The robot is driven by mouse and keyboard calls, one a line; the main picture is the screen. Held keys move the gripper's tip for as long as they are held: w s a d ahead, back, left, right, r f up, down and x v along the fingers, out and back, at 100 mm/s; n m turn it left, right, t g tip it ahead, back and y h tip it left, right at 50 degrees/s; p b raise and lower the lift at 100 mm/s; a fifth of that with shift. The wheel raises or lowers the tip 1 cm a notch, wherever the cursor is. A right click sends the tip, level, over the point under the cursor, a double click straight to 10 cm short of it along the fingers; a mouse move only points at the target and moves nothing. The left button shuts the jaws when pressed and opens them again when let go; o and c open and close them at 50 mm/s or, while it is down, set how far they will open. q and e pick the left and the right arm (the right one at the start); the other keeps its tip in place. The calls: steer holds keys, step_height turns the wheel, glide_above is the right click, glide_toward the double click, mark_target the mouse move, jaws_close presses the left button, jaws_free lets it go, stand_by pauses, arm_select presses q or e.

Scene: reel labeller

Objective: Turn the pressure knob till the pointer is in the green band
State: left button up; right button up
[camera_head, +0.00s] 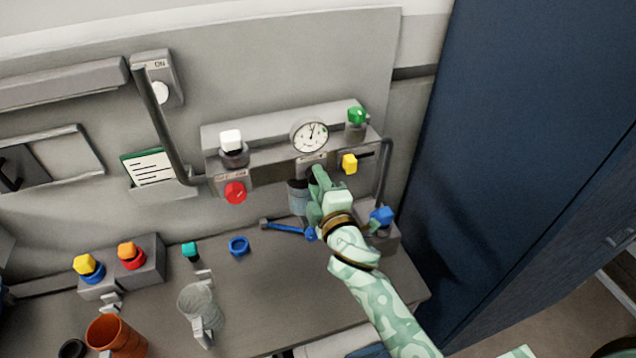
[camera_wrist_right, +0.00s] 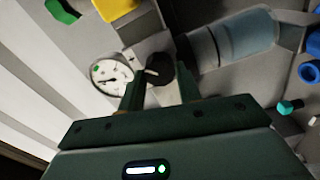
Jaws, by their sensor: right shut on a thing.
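The round white gauge (camera_head: 309,136) is on the grey panel, and it also shows in the right wrist view (camera_wrist_right: 111,76). Its dark pointer looks to point nearly straight up in the head view. A small green mark shows near the dial's edge, and the pointer seems apart from it. The dark pressure knob (camera_wrist_right: 160,69) sits just below the gauge. My right gripper (camera_head: 316,178) is shut on this knob, with one finger on each side in the wrist view (camera_wrist_right: 161,88). In the head view the gripper mostly hides the knob. My left gripper is out of view.
A dark blue cabinet (camera_head: 520,130) stands at right.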

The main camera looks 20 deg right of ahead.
steer(key=o, duration=1)
steer(key=s+b, duration=0.2)
steer(key=s, duration=1.4)
steer(key=shift+s+d+b, duration=0.15)
steer(key=shift+d+b, duration=0.2)
steer(key=shift+b, duration=0.05)
